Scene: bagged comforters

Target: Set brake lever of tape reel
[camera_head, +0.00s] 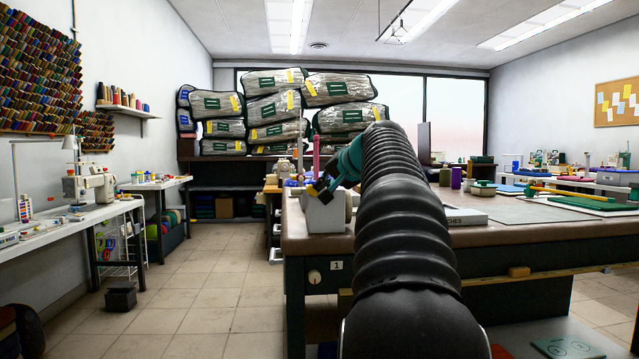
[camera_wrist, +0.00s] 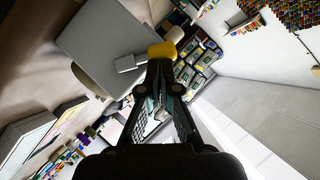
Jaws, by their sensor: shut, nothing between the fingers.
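A grey block-like housing (camera_head: 326,212), which I take to be the tape reel's body, stands on the near left corner of the brown table. In the wrist view the grey housing (camera_wrist: 105,45) fills the upper left, with a small light tab on its side. A yellow piece (camera_wrist: 162,50), possibly the brake lever's end, shows right at my fingertips. My gripper (camera_wrist: 158,64) is shut and empty, its tips touching or just in front of the yellow piece; I cannot tell which. In the head view my gripper (camera_head: 322,186) is small and dark against the housing's top.
The brown table (camera_head: 300,238) extends right, with a green mat (camera_head: 590,205) and bottles on it. Bagged comforters (camera_head: 275,108) are stacked at the back. A sewing bench (camera_head: 70,222) stands left. The tiled floor between is mostly clear, with a dark bin (camera_head: 121,297).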

